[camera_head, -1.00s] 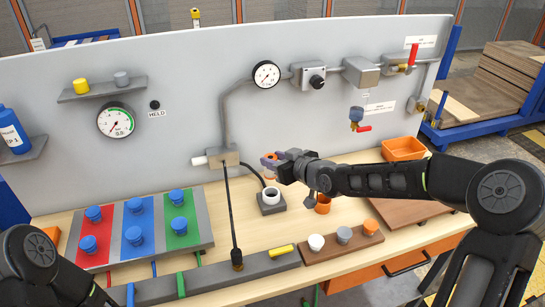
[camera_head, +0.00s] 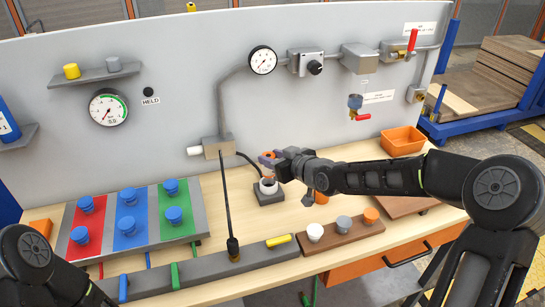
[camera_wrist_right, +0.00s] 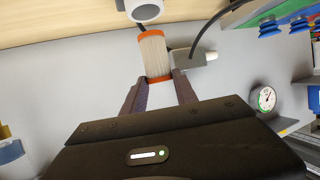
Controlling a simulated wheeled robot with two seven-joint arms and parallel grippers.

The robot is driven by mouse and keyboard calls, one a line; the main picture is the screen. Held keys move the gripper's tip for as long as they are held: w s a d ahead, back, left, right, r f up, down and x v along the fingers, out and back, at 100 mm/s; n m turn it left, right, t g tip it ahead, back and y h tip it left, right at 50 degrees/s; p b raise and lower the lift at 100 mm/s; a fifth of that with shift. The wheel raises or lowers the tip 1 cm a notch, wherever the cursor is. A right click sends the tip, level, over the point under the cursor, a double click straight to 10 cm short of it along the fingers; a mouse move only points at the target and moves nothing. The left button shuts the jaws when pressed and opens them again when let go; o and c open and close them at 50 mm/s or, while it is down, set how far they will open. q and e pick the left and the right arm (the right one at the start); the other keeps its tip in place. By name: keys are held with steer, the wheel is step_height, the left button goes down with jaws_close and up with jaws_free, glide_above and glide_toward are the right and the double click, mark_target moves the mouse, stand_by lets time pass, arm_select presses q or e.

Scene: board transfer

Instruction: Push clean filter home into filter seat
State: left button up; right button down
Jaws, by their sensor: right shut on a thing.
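The clean filter (camera_wrist_right: 153,57) is a pale pleated cylinder with orange ends. My right gripper (camera_wrist_right: 160,88) is shut on its near end, and the filter's other end points at the seat. In the head view the right gripper (camera_head: 271,160) is just above the filter seat, with the filter mostly hidden by the fingers. The filter seat (camera_head: 270,197) is a dark block with a white ring on the bench. Its ring (camera_wrist_right: 147,11) shows at the top edge of the wrist view, and a gap seems to remain between ring and filter. My left gripper is outside the view.
A grey valve block (camera_head: 217,149) with a dark rod is left of the seat. An orange cup (camera_head: 321,198) stands right, under my arm. A brown board (camera_head: 342,237) with white, grey and orange caps lies in front. An orange bin (camera_head: 402,143) is at the back right.

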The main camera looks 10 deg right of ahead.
steer(key=shift+f+b, duration=0.65)
steer(key=shift+f, duration=0.45)
steer(key=shift+b, duration=0.35)
stand_by(0.8)
steer(key=shift+f+b, duration=1.8)
steer(key=shift+f, duration=0.25)
steer(key=c, duration=0.9)
jaws_free()
steer(key=shift+r, duration=0.1)
steer(key=shift+s+d+r, duration=0.1)
steer(key=shift+s, duration=0.05)
steer(key=shift+p+v, duration=0.95)
steer(key=shift+v, duration=2.7)
